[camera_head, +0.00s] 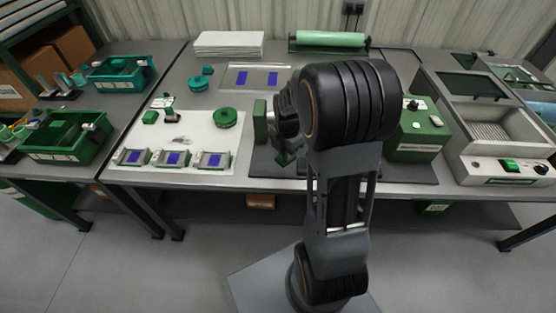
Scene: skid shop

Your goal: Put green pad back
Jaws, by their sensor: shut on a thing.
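My gripper (285,148) is low over the dark mat in the middle of the table, partly hidden behind my own arm. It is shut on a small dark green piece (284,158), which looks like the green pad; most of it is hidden. A green upright block (260,121) stands just left of my gripper. A round green piece (226,117) sits on the white board (190,130), left of that block. Several small trays with blue squares (173,158) line the board's front edge.
A green box with knobs (416,137) stands right of my arm, and a grey machine (500,135) farther right. Green bins (68,137) stand on the left table. A green roll (328,41) and white sheets (228,44) lie at the back.

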